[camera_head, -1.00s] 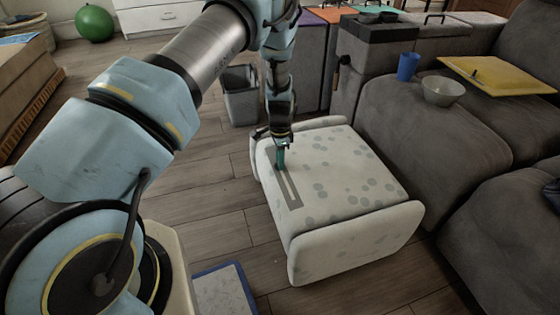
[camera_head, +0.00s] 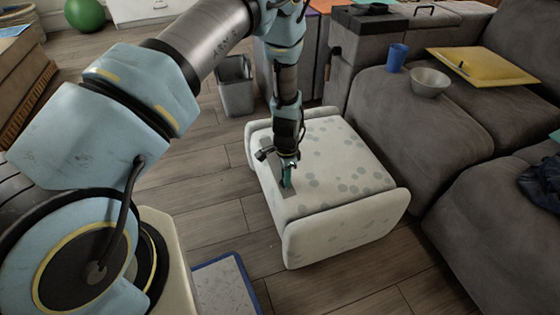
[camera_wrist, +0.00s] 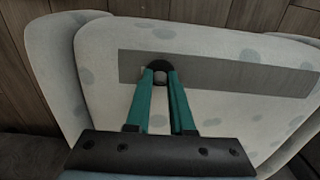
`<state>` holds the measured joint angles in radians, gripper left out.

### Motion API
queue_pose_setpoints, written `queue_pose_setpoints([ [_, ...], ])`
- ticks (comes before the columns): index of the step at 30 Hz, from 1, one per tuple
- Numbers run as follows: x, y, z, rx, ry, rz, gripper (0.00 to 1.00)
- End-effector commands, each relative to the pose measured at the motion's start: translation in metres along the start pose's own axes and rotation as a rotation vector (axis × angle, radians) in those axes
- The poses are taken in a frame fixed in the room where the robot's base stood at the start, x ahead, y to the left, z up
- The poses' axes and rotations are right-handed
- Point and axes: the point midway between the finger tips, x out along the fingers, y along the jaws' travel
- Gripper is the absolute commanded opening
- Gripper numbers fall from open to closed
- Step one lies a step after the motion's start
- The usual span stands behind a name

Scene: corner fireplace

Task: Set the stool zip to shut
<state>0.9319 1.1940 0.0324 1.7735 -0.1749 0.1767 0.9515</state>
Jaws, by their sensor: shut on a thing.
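The stool (camera_head: 345,185) is a low, white padded block with grey spots, standing on the wooden floor. A flat grey zip strip (camera_wrist: 240,75) runs along its top. A small dark zip pull (camera_wrist: 160,76) sits on the strip, nearer its left end in the wrist view. My gripper (camera_head: 287,184) has teal fingers and points down onto the strip, near its front end in the head view. In the wrist view my gripper (camera_wrist: 160,88) is shut on the pull. The fingers partly hide the pull, and my arm hides part of the strip in the head view.
A grey sofa (camera_head: 415,125) stands close on the stool's right, bearing a blue cup (camera_head: 397,57), a bowl (camera_head: 430,82) and a yellow tray (camera_head: 485,66). A grey bin (camera_head: 236,88) stands behind the stool.

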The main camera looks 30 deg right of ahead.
Motion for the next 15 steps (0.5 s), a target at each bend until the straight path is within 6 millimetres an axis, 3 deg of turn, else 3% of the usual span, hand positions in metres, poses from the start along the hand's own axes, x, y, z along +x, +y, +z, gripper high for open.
queue_pose_setpoints([
  [6, -0.001, 0.026, 0.001, 0.000, -0.002, 0.002, 0.00],
  [15, 0.000, 0.030, 0.000, 0.001, -0.001, 0.002, 0.00],
])
